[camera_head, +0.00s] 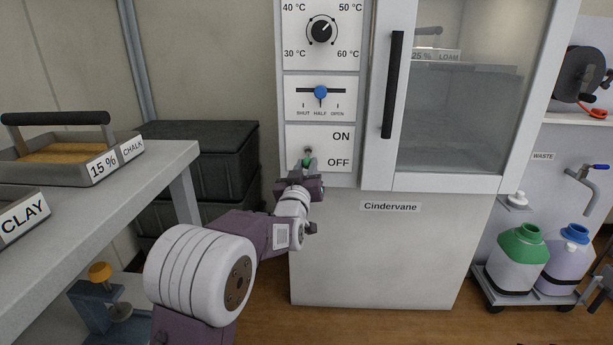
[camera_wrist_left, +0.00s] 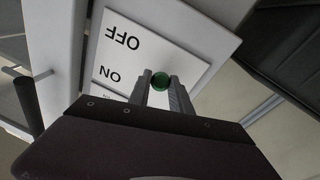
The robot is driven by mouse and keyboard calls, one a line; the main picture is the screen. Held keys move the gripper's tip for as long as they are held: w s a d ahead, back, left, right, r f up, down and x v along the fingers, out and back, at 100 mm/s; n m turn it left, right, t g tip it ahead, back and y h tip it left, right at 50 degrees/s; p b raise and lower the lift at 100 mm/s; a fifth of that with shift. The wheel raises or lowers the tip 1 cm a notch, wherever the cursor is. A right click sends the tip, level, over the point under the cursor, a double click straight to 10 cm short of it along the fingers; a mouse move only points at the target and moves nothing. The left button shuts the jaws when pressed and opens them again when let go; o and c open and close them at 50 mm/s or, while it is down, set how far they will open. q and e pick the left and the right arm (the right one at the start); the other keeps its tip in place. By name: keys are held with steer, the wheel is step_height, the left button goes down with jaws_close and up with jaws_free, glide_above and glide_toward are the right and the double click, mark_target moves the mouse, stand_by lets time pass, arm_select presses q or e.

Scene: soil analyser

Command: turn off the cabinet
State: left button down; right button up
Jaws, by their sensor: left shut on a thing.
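The cabinet (camera_head: 390,250), labelled Cindervane, stands in the middle of the head view. Its ON/OFF panel (camera_head: 340,137) is low on the left control strip, with ON above OFF. My left gripper (camera_head: 308,164) is at this panel, shut on the green switch knob (camera_head: 306,162), beside the OFF word. In the left wrist view the green knob (camera_wrist_left: 161,80) shows between the two fingertips, in front of the panel (camera_wrist_left: 135,55). The switch's exact position is partly hidden by the fingers. My right gripper is not in view.
Above are a blue slider (camera_head: 320,93) and a black temperature dial (camera_head: 321,30). The glass door has a black vertical handle (camera_head: 392,85). A bench (camera_head: 160,165) with soil trays stands left, dark crates (camera_head: 225,155) behind. Jugs (camera_head: 520,258) stand at right.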

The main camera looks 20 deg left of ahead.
mark_target(307, 166)
arm_select(q)
steer(key=c, duration=1.2)
jaws_free()
steer(key=shift+s, duration=0.25)
steer(key=s, duration=0.1)
steer(key=s+p, duration=0.1)
steer(key=s, duration=0.1)
steer(key=s+p, duration=0.1)
steer(key=shift+s+d+f, duration=0.2)
steer(key=shift+s+d, duration=0.05)
steer(key=shift+d, duration=0.05)
steer(key=s, duration=0.2)
steer(key=s+b, duration=0.1)
steer(key=s, duration=0.1)
steer(key=shift+d+f, duration=0.2)
steer(key=shift+f, duration=0.2)
